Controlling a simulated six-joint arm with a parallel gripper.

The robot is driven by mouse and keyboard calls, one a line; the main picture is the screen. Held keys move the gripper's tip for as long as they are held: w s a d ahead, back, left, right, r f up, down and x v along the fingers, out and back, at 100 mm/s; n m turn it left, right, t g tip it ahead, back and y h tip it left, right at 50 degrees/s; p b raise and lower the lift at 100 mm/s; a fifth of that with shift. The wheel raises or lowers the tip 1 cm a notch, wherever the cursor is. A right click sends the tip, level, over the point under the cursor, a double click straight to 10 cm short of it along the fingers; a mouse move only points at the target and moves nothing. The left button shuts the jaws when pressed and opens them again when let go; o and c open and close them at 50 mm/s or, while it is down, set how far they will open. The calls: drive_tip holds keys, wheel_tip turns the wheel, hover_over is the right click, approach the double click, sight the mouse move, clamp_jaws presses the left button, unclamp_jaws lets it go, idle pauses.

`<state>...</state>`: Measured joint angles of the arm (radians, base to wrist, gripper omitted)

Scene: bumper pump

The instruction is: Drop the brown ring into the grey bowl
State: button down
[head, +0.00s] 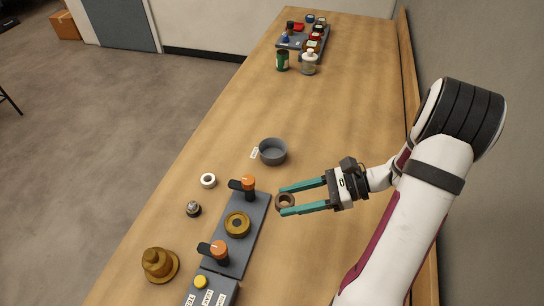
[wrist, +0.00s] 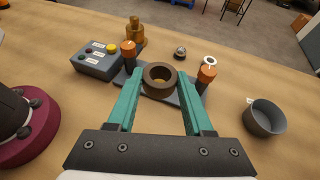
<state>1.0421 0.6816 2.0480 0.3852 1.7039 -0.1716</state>
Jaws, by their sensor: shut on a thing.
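The brown ring (head: 285,201) is held between the teal fingertips of my gripper (head: 282,201). In the wrist view the ring (wrist: 160,78) sits between the two finger ends, its hole facing the camera, and my gripper (wrist: 160,85) is shut on it. The ring appears to be above the table, just right of the dark fixture plate. The grey bowl (head: 273,152) stands upright on the table beyond my gripper in the head view, apart from it. In the wrist view the bowl (wrist: 265,117) is to the right and its visible inside looks empty.
A dark plate (head: 227,255) carries two orange-topped clamps (head: 248,183) and a brass round part (head: 237,223). A white ring (head: 208,181), a small metal part (head: 193,209) and a brass stepped piece (head: 158,264) lie left. A button box (wrist: 97,60) adjoins the plate.

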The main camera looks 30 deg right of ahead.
idle(0.5)
drive_tip(key=w+d+f+m+t+h, duration=0.2)
drive_tip(key=w+d+m+h, duration=0.15)
drive_tip(key=w, duration=0.45)
drive_tip(key=w+d+f+m+t+h, duration=0.15)
drive_tip(key=w+d, duration=0.25)
drive_tip(key=w, duration=0.4)
drive_tip(key=w+d+f+m+t+h, duration=0.1)
drive_tip(key=w+d+m+t+h, duration=0.25)
drive_tip(key=w, duration=0.45)
drive_tip(key=shift+m+y, duration=0.25)
drive_tip(key=shift+d+f, duration=0.15)
drive_tip(key=shift+f, duration=2.9)
drive_tip(key=shift+c, duration=1.1)
unclamp_jaws()
drive_tip(key=shift+s, duration=0.15)
